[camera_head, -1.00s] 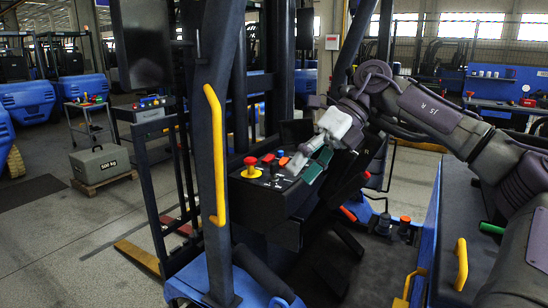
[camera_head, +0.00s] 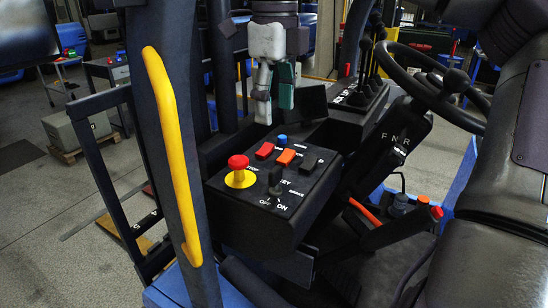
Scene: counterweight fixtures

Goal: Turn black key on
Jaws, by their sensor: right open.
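The black key (camera_head: 275,180) stands up from the dark control panel (camera_head: 232,208), close to the OFF and ON labels at its near edge. I cannot tell exactly which way it is turned. My right gripper (camera_head: 274,104) hangs above and behind the panel, pointing down, with one white finger and one green finger spread apart. It is empty and clear of the key. My left gripper is not in view.
A red mushroom button (camera_head: 239,168) on a yellow base sits left of the key. A red button (camera_head: 265,151), an orange button (camera_head: 286,157) and a blue knob (camera_head: 282,140) lie behind it. A yellow handrail (camera_head: 172,150) rises at left; a steering wheel (camera_head: 440,88) is at right.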

